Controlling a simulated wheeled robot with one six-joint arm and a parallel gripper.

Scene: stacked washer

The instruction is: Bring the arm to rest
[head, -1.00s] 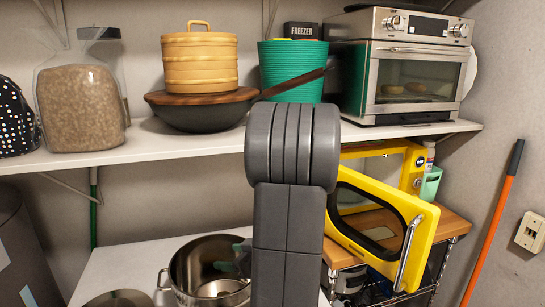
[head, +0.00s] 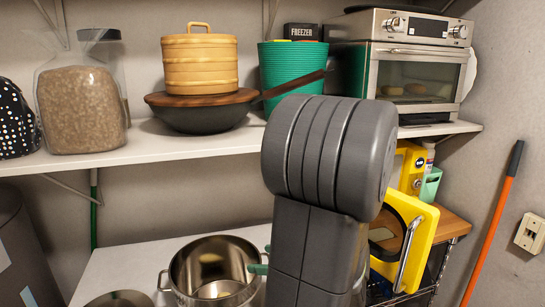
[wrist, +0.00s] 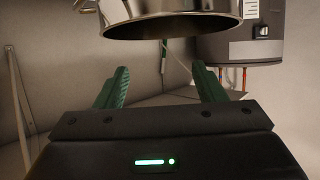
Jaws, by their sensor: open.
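My arm (head: 325,165) rises through the middle of the head view as a thick grey link with a rounded joint on top. My gripper is mostly hidden behind it there; a small green finger part shows at the right rim of a metal pot. In the wrist view my gripper (wrist: 161,88) is open, with two green fingers spread wide and nothing between them. The metal pot (head: 190,292) stands on a white surface at lower centre-left. It also shows beyond the fingers in the wrist view (wrist: 180,24). Whether a finger touches the pot cannot be told.
A white shelf (head: 95,158) holds a jar, a bowl, a basket and a toaster oven (head: 415,75). A yellow appliance with its door (head: 422,235) swung open stands at right, partly behind my arm. An orange-handled pole (head: 495,222) leans on the right wall.

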